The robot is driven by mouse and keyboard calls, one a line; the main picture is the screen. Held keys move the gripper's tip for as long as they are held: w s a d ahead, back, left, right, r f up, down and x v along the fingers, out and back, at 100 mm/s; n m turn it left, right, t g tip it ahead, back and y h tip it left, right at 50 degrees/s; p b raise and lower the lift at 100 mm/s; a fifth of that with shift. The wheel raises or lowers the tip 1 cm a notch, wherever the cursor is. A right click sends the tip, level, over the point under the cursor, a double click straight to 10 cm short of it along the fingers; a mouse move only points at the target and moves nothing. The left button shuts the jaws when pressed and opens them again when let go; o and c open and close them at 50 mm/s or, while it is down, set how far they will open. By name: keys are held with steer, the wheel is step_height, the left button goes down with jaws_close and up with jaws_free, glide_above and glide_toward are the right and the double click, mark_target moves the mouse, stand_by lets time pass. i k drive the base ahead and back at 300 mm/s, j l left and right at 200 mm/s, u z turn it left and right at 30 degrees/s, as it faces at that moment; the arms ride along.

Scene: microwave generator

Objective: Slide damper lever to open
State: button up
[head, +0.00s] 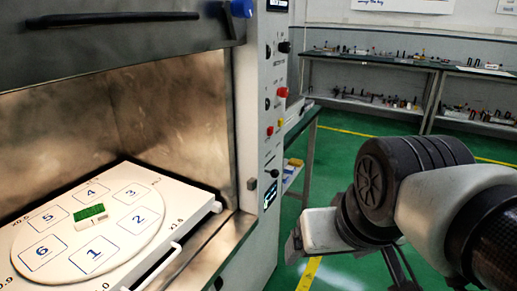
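The microwave generator (245,120) is a grey cabinet at the left with a lit metal chamber. Its front panel (272,140) carries several knobs, buttons and small displays. I cannot tell which part is the damper lever. A black knob (284,47) sits high on the panel's right edge, and a blue knob (242,8) sits at the top. My gripper (294,246) is at the right of the cabinet, apart from the panel. Its fingers are mostly hidden or too small to read, and I see nothing held in it.
The raised door (120,40) has a long black handle (118,18). A white tray (205,203) with a numbered turntable and a green-topped block (90,214) juts from the chamber. Benches (385,62) with small items stand behind. Green floor (345,135) lies between.

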mark_target(275, 173)
steer(key=i+l, duration=0.85)
steer(key=i, duration=0.15)
steer(key=k+l+z, duration=0.05)
